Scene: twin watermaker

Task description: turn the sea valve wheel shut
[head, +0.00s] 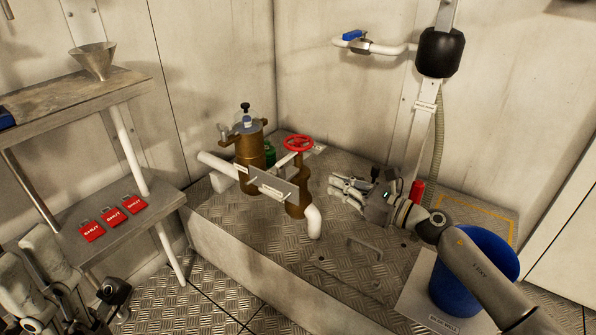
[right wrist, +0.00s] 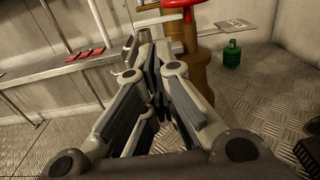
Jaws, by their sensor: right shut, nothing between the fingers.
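The red sea valve wheel (head: 299,143) sits on top of a brown valve body (head: 298,190) on the raised metal plinth. In the right wrist view the wheel (right wrist: 178,3) is cut off by the top edge, above its brown stem. My right gripper (head: 335,189) is shut and empty, to the right of the valve and lower than the wheel, apart from it. Its fingers (right wrist: 158,75) fill the middle of the right wrist view.
A brown strainer (head: 249,150) stands left of the valve, with a plate (head: 273,185) between them. A green bottle (right wrist: 232,54) stands behind. Red SHUT tags (head: 113,218) lie on the left shelf. A blue bucket (head: 470,270) stands at right, near my right arm.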

